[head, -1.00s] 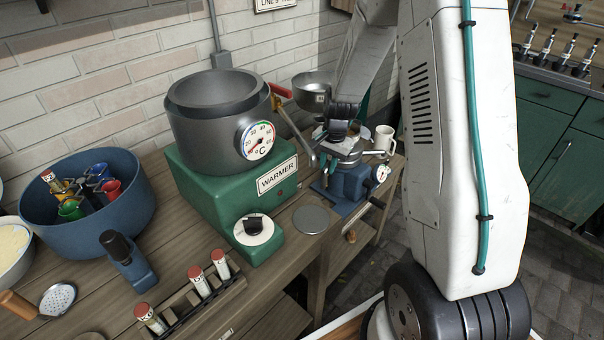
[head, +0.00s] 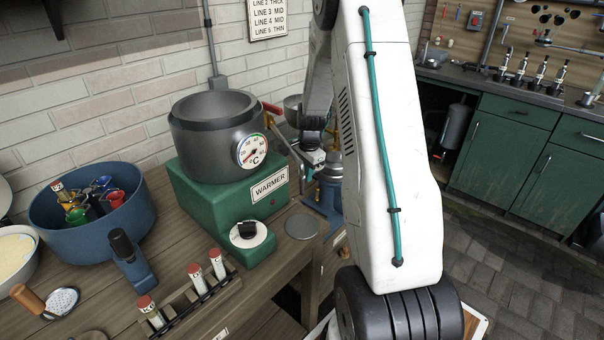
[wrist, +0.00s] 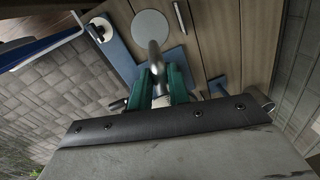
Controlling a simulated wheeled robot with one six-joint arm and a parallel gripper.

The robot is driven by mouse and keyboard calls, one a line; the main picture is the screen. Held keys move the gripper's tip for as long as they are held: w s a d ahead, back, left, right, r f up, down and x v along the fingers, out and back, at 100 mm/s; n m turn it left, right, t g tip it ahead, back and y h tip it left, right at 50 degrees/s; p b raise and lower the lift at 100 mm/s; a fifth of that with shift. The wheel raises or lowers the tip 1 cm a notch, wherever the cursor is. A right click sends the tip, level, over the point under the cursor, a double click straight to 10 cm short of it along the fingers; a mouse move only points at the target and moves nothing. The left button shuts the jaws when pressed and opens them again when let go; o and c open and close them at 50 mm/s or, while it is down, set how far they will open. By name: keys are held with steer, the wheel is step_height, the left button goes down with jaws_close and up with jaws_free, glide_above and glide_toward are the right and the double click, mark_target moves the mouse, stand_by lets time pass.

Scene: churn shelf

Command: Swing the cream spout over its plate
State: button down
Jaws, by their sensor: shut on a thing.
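In the wrist view my gripper (wrist: 160,88) has its green fingers closed on a grey metal spout (wrist: 154,58). The spout's end points toward a round grey plate (wrist: 150,24). The end shows just short of the plate there; I cannot tell whether any of it is above the plate. In the head view the plate (head: 302,227) lies bare on the bench, right of the warmer's dial. My gripper (head: 315,158) is behind and above it, at the separator with the blue base (head: 322,203). My arm hides much of the separator.
The green warmer (head: 222,197) with its dark pot (head: 218,140) stands close left of my gripper. A red-ended lever (head: 272,108) sticks out beside the pot. A blue bowl (head: 92,225) and a tube rack (head: 190,308) are farther left. Open floor lies right.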

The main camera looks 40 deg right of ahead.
steer(key=shift+w+d+r, duration=0.1)
steer(key=c, duration=1.3)
jaws_free()
steer(key=r, duration=0.5)
steer(key=s+r, duration=0.1)
steer(key=r, duration=0.1)
steer(key=shift+r, duration=0.3)
